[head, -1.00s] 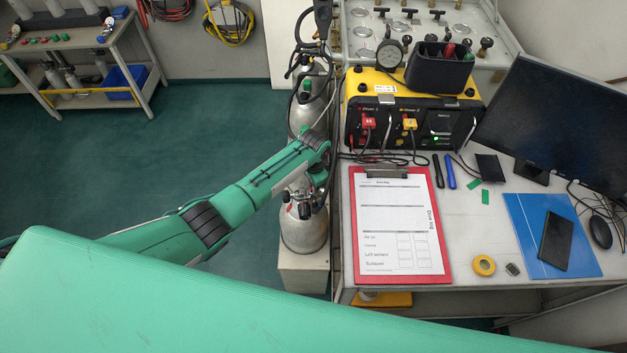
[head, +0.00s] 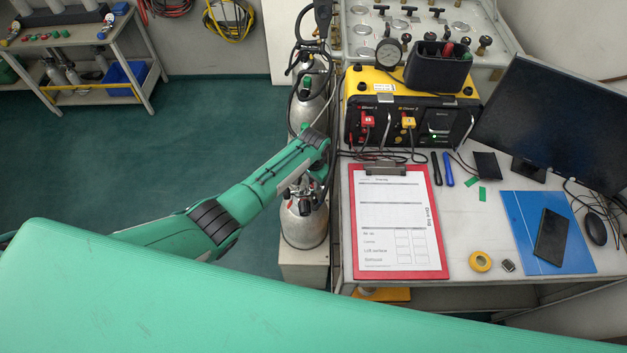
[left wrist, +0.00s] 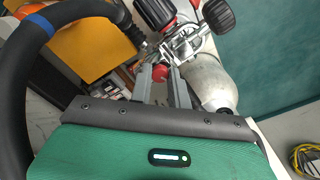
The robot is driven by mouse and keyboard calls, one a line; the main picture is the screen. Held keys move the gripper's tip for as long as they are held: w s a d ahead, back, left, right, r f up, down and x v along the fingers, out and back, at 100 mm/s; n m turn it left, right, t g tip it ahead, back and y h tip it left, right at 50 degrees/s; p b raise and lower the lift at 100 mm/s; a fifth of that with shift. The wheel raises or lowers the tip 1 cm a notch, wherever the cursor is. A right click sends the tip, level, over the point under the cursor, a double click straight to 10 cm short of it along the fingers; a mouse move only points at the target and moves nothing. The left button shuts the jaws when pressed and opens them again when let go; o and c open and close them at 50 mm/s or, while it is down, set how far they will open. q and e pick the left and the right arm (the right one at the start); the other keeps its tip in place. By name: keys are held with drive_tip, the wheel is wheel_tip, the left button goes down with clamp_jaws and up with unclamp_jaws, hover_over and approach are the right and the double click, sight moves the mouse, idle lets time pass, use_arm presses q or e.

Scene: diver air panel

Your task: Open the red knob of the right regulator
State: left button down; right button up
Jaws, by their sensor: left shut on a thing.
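The front silver cylinder (head: 303,228) stands left of the table, with a regulator (head: 303,190) on its top, partly hidden by my left arm. In the left wrist view the cylinder (left wrist: 208,80) lies beyond the fingers, with the metal regulator (left wrist: 195,45) and its black round parts above. My left gripper (left wrist: 162,80) has its two grey fingers on either side of a red knob (left wrist: 160,72) and is shut on it. The knob's turn position cannot be made out. My right gripper is not in view.
A second cylinder (head: 308,108) with hoses stands behind the front one. The table to the right holds a red clipboard (head: 440,272), a yellow-black panel box (head: 425,105) and a monitor (head: 555,120). A black hose (left wrist: 14,90) runs close by in the wrist view.

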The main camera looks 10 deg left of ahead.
use_arm(q)
drive_tip(key=c, duration=1.6)
unclamp_jaws()
wheel_tip(320, 180, up, 14)
drive_tip(key=shift+f+b, duration=0.1)
drive_tip(key=shift+b, duration=0.8)
